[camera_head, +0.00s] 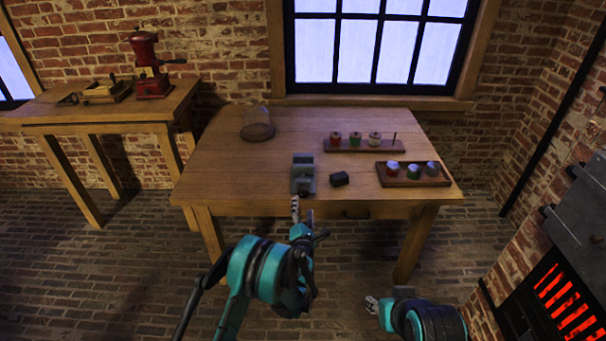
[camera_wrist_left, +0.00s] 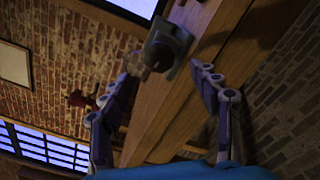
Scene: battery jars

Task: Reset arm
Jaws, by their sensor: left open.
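My left gripper (camera_head: 303,216) is in front of the table's near edge, below the grey metal block-like device (camera_head: 303,178). In the left wrist view its two fingers (camera_wrist_left: 163,76) are spread apart with nothing between them. The grey device shows there too (camera_wrist_left: 168,48), past the fingertips and apart from them. My right gripper (camera_head: 372,304) is low at the bottom right of the head view, away from the table. It is small and partly hidden, so its fingers cannot be read.
The wooden table (camera_head: 220,170) holds a glass jar (camera_head: 257,123), a dark cylinder (camera_head: 339,179), a rack (camera_head: 350,148) with three coloured spools, and a tray (camera_head: 410,181) with three small jars. A side table (camera_head: 120,113) carries a red grinder (camera_head: 150,65). A glowing furnace (camera_head: 565,300) stands right.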

